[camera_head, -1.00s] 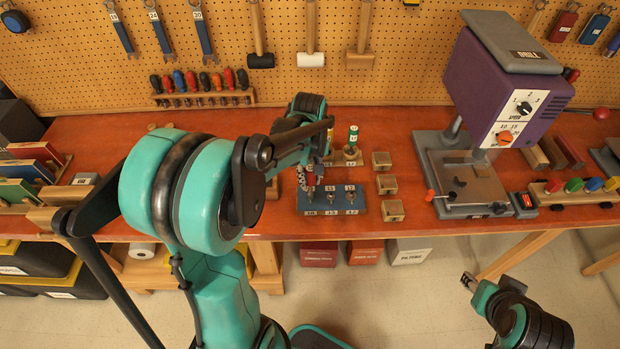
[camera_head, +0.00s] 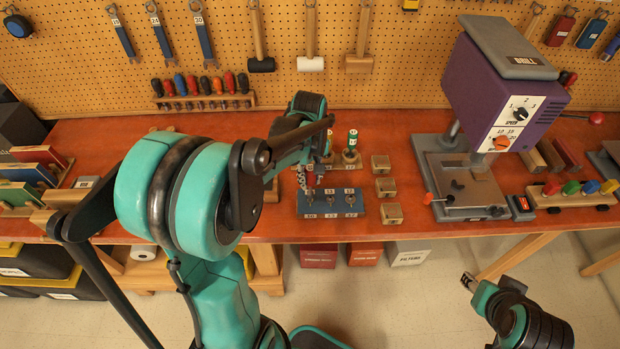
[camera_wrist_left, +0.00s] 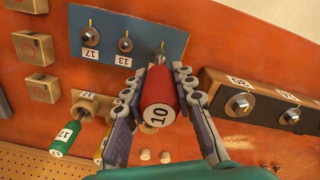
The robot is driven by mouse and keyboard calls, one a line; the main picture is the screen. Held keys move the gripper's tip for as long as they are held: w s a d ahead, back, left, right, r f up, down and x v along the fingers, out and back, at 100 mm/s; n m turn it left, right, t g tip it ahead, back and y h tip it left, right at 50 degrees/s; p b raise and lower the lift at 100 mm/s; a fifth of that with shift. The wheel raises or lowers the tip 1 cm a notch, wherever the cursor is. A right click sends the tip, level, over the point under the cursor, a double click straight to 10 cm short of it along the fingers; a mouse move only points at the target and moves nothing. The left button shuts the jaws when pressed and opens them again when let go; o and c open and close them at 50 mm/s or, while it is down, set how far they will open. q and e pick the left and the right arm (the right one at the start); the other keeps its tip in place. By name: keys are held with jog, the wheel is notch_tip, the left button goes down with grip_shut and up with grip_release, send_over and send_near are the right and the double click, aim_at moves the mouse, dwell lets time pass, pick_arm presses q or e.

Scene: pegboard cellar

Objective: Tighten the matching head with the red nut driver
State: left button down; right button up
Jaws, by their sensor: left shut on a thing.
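My left gripper (camera_wrist_left: 160,100) is shut on the red nut driver (camera_wrist_left: 157,88), whose handle end reads 10. The driver points at the blue plate (camera_wrist_left: 205,42); metal shows just past its handle, over the third head's place. I cannot tell whether its socket is seated on that head. The heads labelled 17 (camera_wrist_left: 90,37) and 13 (camera_wrist_left: 125,44) stand uncovered beside it. In the head view the blue plate (camera_head: 332,214) lies near the bench edge, with the left gripper (camera_head: 308,180) above its left part. My right gripper (camera_head: 468,282) hangs before the bench, its opening unclear.
A green driver (camera_wrist_left: 66,136) labelled 17 stands in a wooden holder behind the plate; a yellow one is partly hidden by a finger. Several wooden blocks (camera_head: 385,187) stand right of the plate, then the purple drill press (camera_head: 500,85). A labelled rail (camera_wrist_left: 262,106) lies on the other side.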

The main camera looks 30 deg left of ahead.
pick_arm(q)
jog(key=shift+r+p, duration=1.7)
jog(key=shift+r, duration=0.75)
jog(key=c, duration=1.8)
grip_release()
grip_shut()
